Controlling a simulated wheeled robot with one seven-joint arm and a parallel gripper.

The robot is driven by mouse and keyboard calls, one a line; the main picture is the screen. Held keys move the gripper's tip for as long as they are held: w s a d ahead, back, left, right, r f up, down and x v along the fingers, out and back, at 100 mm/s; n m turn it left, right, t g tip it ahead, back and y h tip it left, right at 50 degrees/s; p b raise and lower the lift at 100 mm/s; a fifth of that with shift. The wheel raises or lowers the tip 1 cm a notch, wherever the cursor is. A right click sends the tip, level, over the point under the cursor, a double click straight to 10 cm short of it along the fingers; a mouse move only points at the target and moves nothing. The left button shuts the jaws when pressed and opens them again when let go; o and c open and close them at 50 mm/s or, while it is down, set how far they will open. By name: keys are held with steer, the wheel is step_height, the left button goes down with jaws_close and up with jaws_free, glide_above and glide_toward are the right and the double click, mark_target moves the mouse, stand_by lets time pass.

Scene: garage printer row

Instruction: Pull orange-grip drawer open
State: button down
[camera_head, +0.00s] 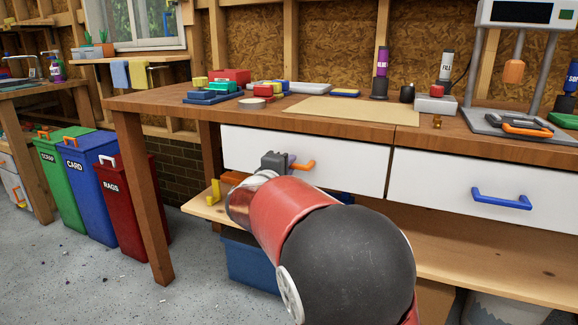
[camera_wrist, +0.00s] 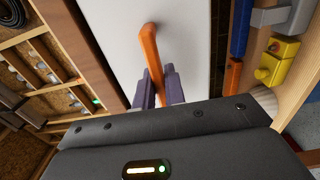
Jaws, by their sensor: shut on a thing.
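The white drawer (camera_head: 246,147) with the orange grip (camera_head: 303,166) is under the wooden workbench, left of another drawer. Its front looks flush with the bench, as far as I can tell. My gripper (camera_head: 283,161) is at the drawer's front with its fingers around the orange grip. In the wrist view the orange grip (camera_wrist: 150,52) runs down between the two purple-grey fingers (camera_wrist: 157,88), which are shut on it. The fingers and my arm hide part of the grip and the lower drawer front.
A white drawer with a blue grip (camera_head: 501,199) is to the right. A lower wooden shelf (camera_head: 470,268) runs beneath, with a blue bin (camera_head: 249,262) under it. The table leg (camera_head: 145,205) and a red rags bin (camera_head: 128,210) stand left. Open floor lies front left.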

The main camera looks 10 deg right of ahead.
steer(key=b+v, duration=1)
steer(key=v, duration=1.7)
steer(key=c, duration=1.5)
jaws_free()
steer(key=shift+o, duration=0.2)
steer(key=v, duration=0.8)
